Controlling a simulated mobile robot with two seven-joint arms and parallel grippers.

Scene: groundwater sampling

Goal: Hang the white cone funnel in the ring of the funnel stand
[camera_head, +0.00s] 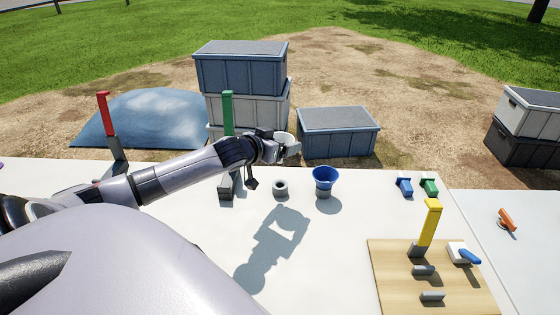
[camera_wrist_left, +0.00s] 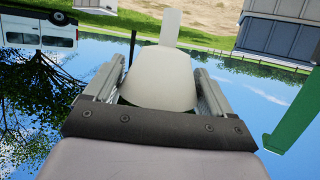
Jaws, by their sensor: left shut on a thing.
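My left gripper (camera_head: 284,148) is shut on the white cone funnel (camera_head: 285,138) and holds it above the white table. In the left wrist view, the funnel (camera_wrist_left: 158,78) sits between the two fingers (camera_wrist_left: 160,88). That view is upside down, so the stem points down and the wide mouth faces up. A small grey ring (camera_head: 280,187) is on the table below the gripper and nearer to me. I cannot tell whether it is the funnel stand's ring. A blue funnel (camera_head: 325,175) stands upright to its right. My right gripper is out of view.
A green-topped post (camera_head: 228,112) stands left of the gripper, partly behind my arm; it also shows in the left wrist view (camera_wrist_left: 295,118). A red-topped post (camera_head: 105,115) is farther left. A wooden board (camera_head: 385,275) with a yellow post (camera_head: 430,225) lies right. Crates (camera_head: 338,140) stand behind.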

